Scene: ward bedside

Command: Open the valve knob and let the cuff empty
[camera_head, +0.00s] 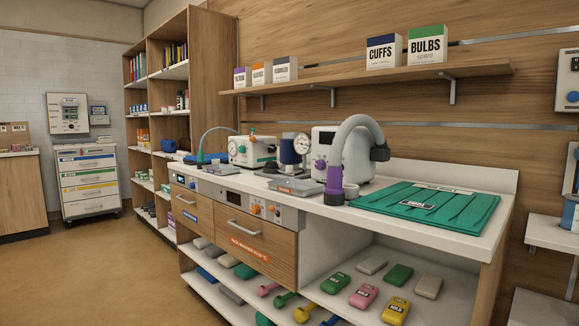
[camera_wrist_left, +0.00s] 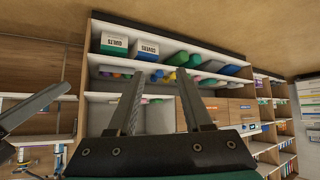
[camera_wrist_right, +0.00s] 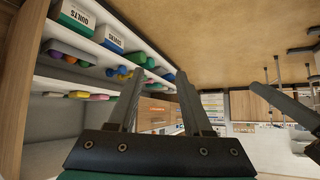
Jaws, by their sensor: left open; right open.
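A white device box (camera_head: 250,150) with small coloured knobs stands on the counter in the head view. Beside it are a dark blue cylinder (camera_head: 291,152) and a round white dial gauge (camera_head: 303,142). A larger white unit (camera_head: 343,152) has a purple knob (camera_head: 320,165). A flat blue piece (camera_head: 205,158) lies at the counter's left end near a thin arching tube; I cannot tell whether it is the cuff. Which knob is the valve is unclear. My left gripper (camera_wrist_left: 159,76) and right gripper (camera_wrist_right: 160,76) are open and empty, away from the counter top.
A grey flat case (camera_head: 295,187) lies near the front edge. Boxes labelled CUFFS (camera_head: 383,52) and BULBS (camera_head: 427,46) stand on the shelf above.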

